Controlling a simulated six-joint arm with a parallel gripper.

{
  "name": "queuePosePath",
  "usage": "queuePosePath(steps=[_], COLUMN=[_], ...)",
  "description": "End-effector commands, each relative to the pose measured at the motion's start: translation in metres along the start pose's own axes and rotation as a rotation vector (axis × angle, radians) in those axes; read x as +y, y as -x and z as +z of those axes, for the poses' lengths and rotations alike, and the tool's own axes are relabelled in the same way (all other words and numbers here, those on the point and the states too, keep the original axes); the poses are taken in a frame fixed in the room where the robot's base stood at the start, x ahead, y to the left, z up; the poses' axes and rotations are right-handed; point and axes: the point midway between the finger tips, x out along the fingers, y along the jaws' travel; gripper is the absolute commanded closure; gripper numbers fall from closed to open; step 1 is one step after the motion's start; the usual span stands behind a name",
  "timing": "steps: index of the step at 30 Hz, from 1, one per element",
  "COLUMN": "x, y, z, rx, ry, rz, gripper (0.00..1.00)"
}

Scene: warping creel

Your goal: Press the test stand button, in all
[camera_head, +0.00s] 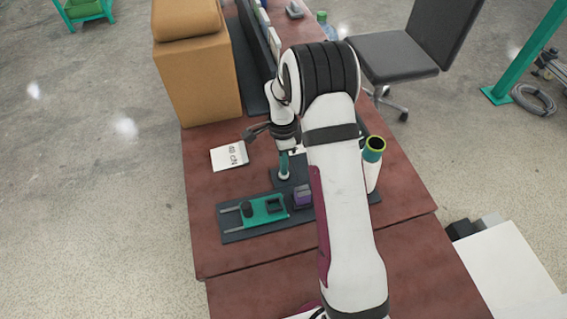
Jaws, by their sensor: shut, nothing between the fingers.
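The test stand is a dark base plate (238,236) on the brown table, with a green carriage (266,210) on two rails and a small purple block (303,196) at its right end. I cannot tell which part is the button. My gripper (284,172) is shut and points down just behind the stand, near a second dark plate. Nothing shows between its fingers. Whether its tip touches anything is not clear. My arm hides the right part of the stand.
A white card (230,156) marked "40 cN" lies left of my gripper. A white tube with a green top (373,160) stands to the right. A tan box (198,75) stands at the back left. The table's (222,264) front left is clear. A grey chair (395,55) is beyond.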

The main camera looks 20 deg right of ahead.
Motion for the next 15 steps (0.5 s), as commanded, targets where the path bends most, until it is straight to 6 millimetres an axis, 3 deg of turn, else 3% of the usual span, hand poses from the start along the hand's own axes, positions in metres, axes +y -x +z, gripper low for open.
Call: queuePosePath(steps=[9,15], x=[-0.001,0.001], y=[-0.021,-0.022], z=[0.000,0.000], rx=[0.001,0.001], ry=[0.002,0.002], rz=[0.003,0.007], gripper=[1.00,1.00])
